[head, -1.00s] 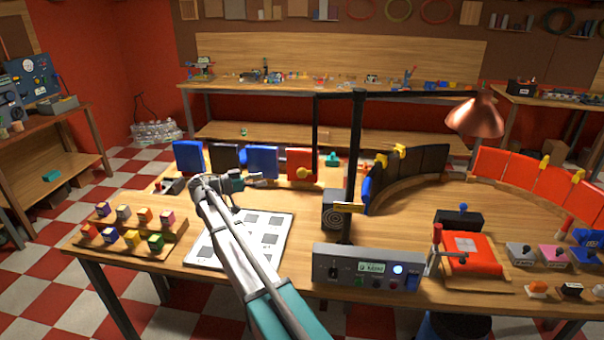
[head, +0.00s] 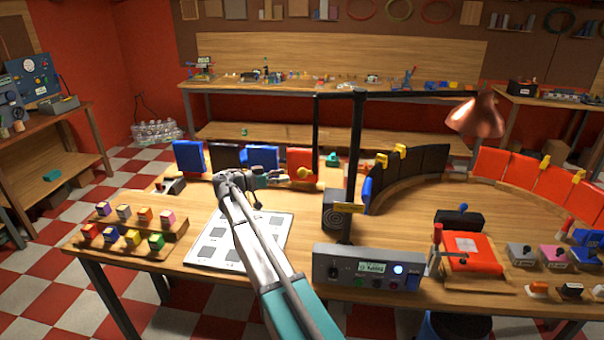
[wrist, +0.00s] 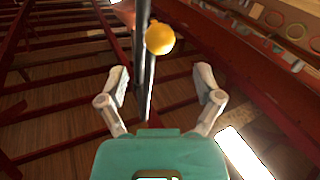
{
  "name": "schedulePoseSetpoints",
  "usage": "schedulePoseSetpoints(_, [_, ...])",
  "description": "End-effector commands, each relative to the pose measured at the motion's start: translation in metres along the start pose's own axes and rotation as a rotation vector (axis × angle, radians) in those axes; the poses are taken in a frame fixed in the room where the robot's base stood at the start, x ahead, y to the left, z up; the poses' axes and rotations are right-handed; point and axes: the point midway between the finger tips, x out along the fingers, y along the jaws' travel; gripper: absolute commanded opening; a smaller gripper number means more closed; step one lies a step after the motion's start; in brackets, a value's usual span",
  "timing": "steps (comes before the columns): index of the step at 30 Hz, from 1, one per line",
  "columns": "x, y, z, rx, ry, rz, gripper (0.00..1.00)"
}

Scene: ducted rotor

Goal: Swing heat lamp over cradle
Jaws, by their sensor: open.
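The heat lamp has a copper shade (head: 475,115) at the right end of a black boom (head: 400,94) on a black post (head: 355,150). A black rod (head: 315,135) hangs from the boom's left end, with a yellow knob (head: 303,173) at its foot. My gripper (head: 283,177) is just left of the knob in the head view. In the wrist view my gripper (wrist: 163,80) is open and empty; the knob (wrist: 160,38) and rod (wrist: 146,70) show ahead between its spread fingers. I cannot tell which thing is the cradle.
A curved wooden piece (head: 395,190) with dark upright panels stands right of the post. A control box (head: 368,268) and a red clamp fixture (head: 468,252) are at the front. Blue, black and red panels (head: 188,157) stand behind my gripper. A white board (head: 215,240) lies below my arm.

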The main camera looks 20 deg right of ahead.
Motion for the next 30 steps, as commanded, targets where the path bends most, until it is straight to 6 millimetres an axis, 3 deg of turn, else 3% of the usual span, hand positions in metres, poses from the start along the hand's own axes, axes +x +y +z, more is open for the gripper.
schedulePoseSetpoints(6, [0.035,0.001,0.000,0.000,0.000,0.002,0.84])
schedulePoseSetpoints(12, [0.057,0.000,0.000,0.000,0.000,0.001,0.84])
schedulePoseSetpoints(27, [0.068,0.000,0.000,0.000,0.000,0.001,0.84])
schedulePoseSetpoints(28, [0.068,0.000,0.000,0.000,0.000,0.001,0.82])
schedulePoseSetpoints(30, [0.068,0.000,0.000,0.000,0.000,0.001,0.69])
